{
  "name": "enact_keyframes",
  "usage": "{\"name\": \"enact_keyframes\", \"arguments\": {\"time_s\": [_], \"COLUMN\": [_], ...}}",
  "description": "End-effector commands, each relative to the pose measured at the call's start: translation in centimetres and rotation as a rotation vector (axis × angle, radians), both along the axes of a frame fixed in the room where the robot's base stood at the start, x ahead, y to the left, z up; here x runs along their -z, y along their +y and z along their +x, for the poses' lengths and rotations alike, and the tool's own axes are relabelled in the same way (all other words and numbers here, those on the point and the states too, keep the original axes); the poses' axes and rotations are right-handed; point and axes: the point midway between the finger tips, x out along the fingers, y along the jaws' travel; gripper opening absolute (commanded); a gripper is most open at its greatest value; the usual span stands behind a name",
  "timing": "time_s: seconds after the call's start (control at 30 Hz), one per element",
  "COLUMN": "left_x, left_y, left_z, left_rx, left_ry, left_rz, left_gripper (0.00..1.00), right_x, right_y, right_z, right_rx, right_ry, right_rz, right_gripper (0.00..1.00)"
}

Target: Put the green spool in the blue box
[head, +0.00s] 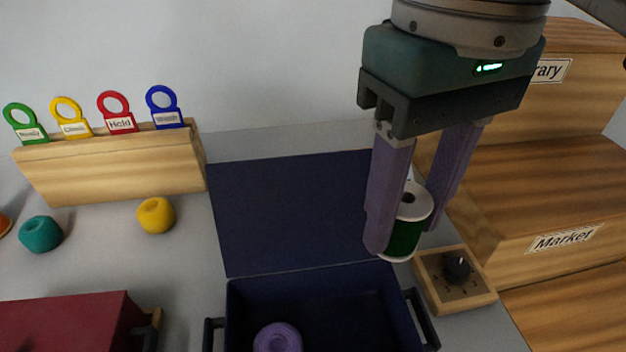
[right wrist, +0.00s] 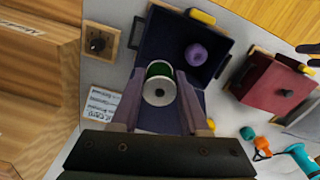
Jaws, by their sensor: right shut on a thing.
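The green spool (head: 405,236) has white end discs and green thread. My right gripper (head: 408,240) is shut on it and holds it in the air over the right rear part of the blue box. In the right wrist view the spool (right wrist: 159,84) sits between the two purple fingers. The blue box (head: 330,310) is open, with its lid (head: 290,215) laid back behind it; the box also shows in the right wrist view (right wrist: 215,40). A purple yarn ball (head: 278,338) lies inside the box.
A wooden dial block (head: 455,280) stands right of the box, beside wooden steps (head: 520,190) with labels. A dark red box (head: 70,325) is at the left. Teal (head: 41,234) and yellow (head: 156,215) balls lie before a wooden tag rack (head: 110,168).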

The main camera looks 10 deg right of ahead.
Motion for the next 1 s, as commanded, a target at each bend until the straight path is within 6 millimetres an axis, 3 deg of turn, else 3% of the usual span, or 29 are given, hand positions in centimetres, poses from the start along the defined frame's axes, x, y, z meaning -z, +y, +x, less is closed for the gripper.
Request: {"name": "enact_keyframes", "arguments": {"time_s": [0.23, 0.6, 0.87, 1.0], "left_x": [1.8, 4.8, 5.6, 6.6], "left_y": [0.1, 0.0, -0.2, -0.3], "left_z": [0.0, 0.1, 0.1, 0.1], "left_rx": [0.001, 0.002, -0.002, -0.004], "left_ry": [-0.002, -0.003, -0.003, -0.002], "left_rz": [0.002, 0.000, -0.008, -0.010], "left_gripper": [0.50, 0.50, 0.50, 0.50], "right_x": [4.4, 14.9, 17.6, 20.0], "right_y": [0.4, 0.3, 0.4, 0.4], "right_z": [-0.5, -0.5, -0.4, -0.5], "right_rx": [-0.003, -0.003, -0.005, -0.004], "right_ry": [0.002, 0.002, -0.002, 0.000], "right_rz": [-0.003, -0.004, -0.002, -0.003], "right_gripper": [0.00, 0.00, 0.00, 0.00]}}
